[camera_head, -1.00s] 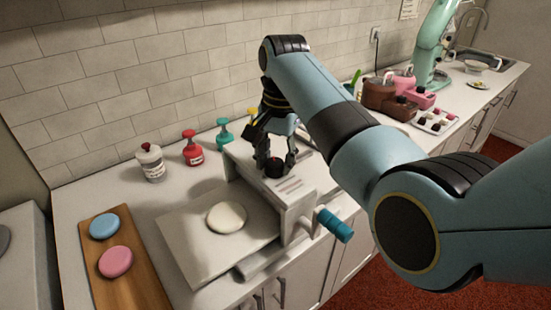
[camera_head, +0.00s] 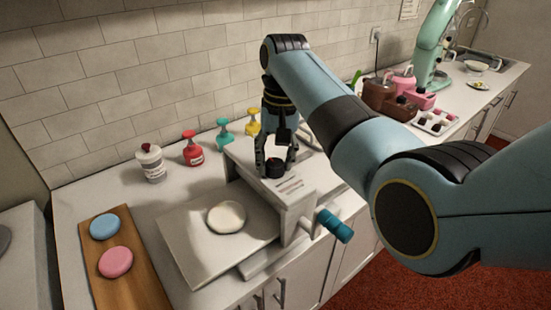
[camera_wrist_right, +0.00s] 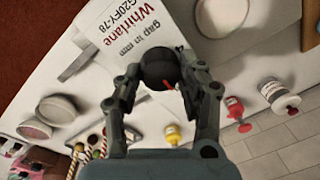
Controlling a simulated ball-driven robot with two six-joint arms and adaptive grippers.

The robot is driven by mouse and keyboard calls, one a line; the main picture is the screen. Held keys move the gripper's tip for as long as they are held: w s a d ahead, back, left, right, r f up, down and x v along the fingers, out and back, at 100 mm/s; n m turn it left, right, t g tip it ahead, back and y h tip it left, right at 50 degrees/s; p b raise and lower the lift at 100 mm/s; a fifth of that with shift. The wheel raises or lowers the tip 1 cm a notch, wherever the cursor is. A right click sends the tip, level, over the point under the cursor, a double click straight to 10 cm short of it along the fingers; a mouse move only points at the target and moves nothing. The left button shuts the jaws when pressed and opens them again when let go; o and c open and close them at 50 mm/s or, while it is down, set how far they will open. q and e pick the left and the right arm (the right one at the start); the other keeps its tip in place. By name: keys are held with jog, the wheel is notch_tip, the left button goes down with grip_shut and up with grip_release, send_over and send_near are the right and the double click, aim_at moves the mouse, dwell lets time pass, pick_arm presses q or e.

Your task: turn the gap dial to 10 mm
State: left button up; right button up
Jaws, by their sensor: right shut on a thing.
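The gap dial (camera_head: 274,170) is a small black knob on top of the white sheeter (camera_head: 300,200). In the right wrist view the dial (camera_wrist_right: 158,66) is round and dark with a red mark, beside the printed words "gap in mm". My right gripper (camera_head: 275,163) points down with its fingers around the dial, shut on it; the fingers also show in the right wrist view (camera_wrist_right: 160,85). The scale and the number the red mark points to cannot be read. My left gripper is not in view.
A cream dough disc (camera_head: 226,217) lies on the sheeter's bed. A blue crank handle (camera_head: 335,226) sticks out at the front. A wooden board (camera_head: 135,275) with blue and pink discs is at left. Several bottles, one of them red (camera_head: 192,150), stand behind.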

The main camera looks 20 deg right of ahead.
aim_at(278, 162)
dwell(0.3)
jog(key=o, duration=1.2)
jog(key=shift+c, duration=0.2)
jog(key=shift+r, duration=0.1)
jog(key=r, duration=0.7)
jog(key=shift+d+r, duration=0.15)
jog(key=shift+d, duration=0.15)
jog(key=shift+s, duration=0.1)
